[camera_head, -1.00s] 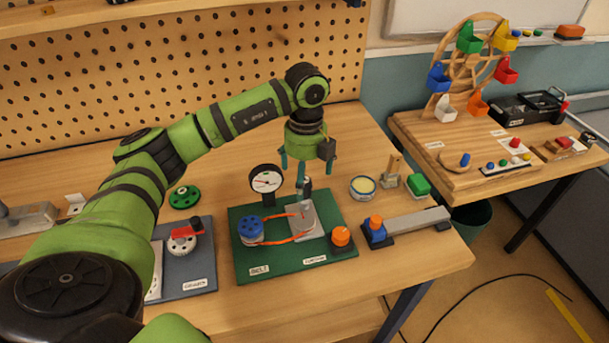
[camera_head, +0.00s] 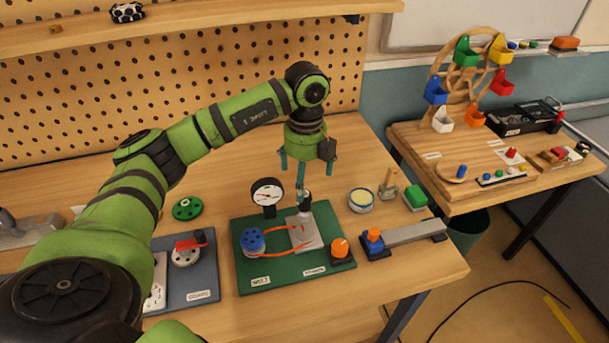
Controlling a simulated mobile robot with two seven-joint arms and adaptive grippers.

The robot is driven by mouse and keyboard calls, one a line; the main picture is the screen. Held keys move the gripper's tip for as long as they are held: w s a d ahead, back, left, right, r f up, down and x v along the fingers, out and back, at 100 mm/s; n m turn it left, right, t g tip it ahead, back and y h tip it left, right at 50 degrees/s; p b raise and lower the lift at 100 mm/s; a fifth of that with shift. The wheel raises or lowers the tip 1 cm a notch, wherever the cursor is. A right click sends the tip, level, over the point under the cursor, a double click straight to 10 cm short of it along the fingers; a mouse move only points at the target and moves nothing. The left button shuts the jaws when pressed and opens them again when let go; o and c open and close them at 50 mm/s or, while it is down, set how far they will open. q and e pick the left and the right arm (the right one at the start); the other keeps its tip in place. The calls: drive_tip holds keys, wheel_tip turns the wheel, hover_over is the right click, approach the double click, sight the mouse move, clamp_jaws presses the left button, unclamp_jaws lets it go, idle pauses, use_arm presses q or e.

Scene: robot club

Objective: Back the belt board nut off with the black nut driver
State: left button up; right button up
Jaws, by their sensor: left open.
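The belt board (camera_head: 262,281) is a green board on the bench. It carries a blue pulley (camera_head: 253,241), an orange belt (camera_head: 283,228), a grey plate (camera_head: 308,238), a round dial gauge (camera_head: 267,192) and an orange knob (camera_head: 340,248). A small upright dark-and-grey piece (camera_head: 305,202) stands at the plate's back edge. I cannot tell whether it is the black nut driver, and the nut is too small to make out. My left gripper (camera_head: 305,178) points down above this piece, with its teal fingers apart and nothing seen between them. My right gripper is not in view.
A grey-blue board with a red-handled part (camera_head: 188,247) lies to the left, beside a green disc (camera_head: 187,208). A grey bar with a blue and orange knob (camera_head: 375,239), a round tin (camera_head: 361,199) and a green block (camera_head: 415,196) lie right, near the bench's edge.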

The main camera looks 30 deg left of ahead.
use_arm(q)
drive_tip(key=shift+r, duration=0.1)
wheel_tip(320, 180, up, 12)
drive_tip(key=shift+w, duration=0.15)
idle(0.4)
